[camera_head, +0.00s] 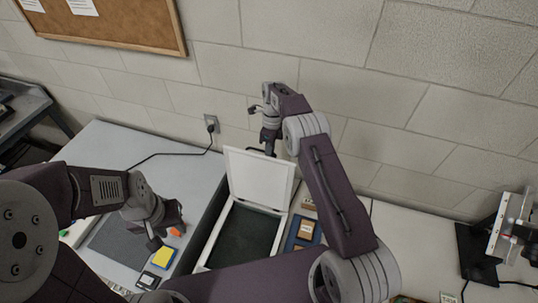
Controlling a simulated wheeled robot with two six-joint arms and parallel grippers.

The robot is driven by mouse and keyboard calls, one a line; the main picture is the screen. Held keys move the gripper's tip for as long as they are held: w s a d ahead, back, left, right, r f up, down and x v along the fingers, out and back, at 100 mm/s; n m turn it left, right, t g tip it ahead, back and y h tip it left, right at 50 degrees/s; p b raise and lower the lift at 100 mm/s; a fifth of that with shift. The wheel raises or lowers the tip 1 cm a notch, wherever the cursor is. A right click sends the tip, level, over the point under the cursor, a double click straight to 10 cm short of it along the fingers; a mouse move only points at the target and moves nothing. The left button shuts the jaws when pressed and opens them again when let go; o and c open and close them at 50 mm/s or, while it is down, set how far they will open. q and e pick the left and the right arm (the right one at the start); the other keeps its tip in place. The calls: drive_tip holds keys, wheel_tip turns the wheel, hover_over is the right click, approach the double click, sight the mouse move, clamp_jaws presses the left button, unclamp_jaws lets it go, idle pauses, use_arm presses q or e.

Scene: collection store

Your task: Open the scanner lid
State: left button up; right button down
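The scanner (205,238) stands on the white table with its glass bed (245,234) uncovered. Its white lid (260,178) is raised, standing steeply up from the hinge side at the back. My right gripper (263,151) points down at the lid's upper edge, partly behind it. I cannot tell whether it touches the lid or whether its fingers are open. My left gripper (163,232) is over the table to the left of the scanner, apart from it. Its finger gap is not clear.
A yellow block (163,257), an orange item (176,231) and a dark mat (118,240) lie left of the scanner. Framed cards (304,229) lie to its right. A cable runs to the wall socket (211,123). A stand (505,235) is at far right. The table between is mostly clear.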

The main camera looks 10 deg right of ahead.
drive_tip(key=c, duration=1.7)
unclamp_jaws()
drive_tip(key=shift+w+d+r, duration=0.25)
drive_tip(key=shift+w+r, duration=0.1)
drive_tip(key=shift+w, duration=0.2)
drive_tip(key=shift+o, duration=0.9)
drive_tip(key=shift+w+d+f, duration=0.1)
use_arm(q)
drive_tip(key=shift+w+d, duration=0.2)
drive_tip(key=shift+w, duration=0.1)
use_arm(e)
drive_tip(key=shift+f, duration=0.25)
use_arm(q)
drive_tip(key=shift+w, duration=0.1)
